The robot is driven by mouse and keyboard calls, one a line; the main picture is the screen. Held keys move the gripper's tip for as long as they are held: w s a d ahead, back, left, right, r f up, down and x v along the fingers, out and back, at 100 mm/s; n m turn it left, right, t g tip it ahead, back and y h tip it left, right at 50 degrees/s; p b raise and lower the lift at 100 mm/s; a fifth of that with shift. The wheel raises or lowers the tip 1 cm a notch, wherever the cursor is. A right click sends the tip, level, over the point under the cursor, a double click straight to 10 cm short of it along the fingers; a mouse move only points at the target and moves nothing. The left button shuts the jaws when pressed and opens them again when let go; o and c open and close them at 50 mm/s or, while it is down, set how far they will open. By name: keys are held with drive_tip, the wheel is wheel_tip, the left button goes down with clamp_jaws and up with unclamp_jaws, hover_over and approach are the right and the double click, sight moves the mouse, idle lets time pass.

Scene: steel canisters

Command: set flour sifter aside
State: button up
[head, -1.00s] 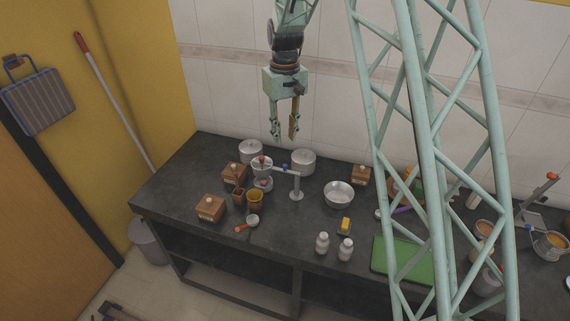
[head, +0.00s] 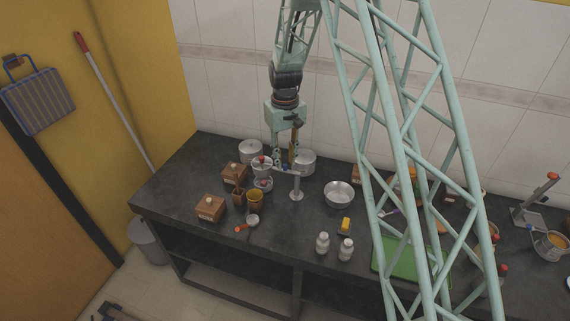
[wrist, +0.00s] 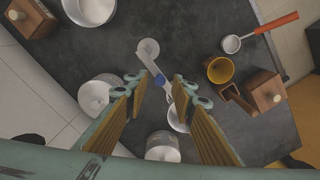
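A silver vessel with a red knob (head: 262,163), which appears to be the flour sifter, stands toward the left of the counter, at the end of a grey stand's arm (head: 296,186). In the wrist view, the vessel (wrist: 177,119) is partly hidden by the right finger. My gripper (head: 284,160) is open and empty, pointing down just above or behind that arm. Its two fingers (wrist: 160,77) are well apart in the wrist view. I cannot tell whether they touch anything.
Lidded steel canisters (head: 250,148) stand behind. Wooden boxes (head: 210,208), a yellow cup (head: 255,197) and an orange-handled scoop (head: 252,220) are near the left front. A steel bowl (head: 339,193) and white shakers (head: 322,242) are to the right. The left front counter has bare room.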

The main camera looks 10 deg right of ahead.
drive_tip(key=shift+f, duration=0.95)
drive_tip(key=shift+c, duration=0.3)
clamp_jaws()
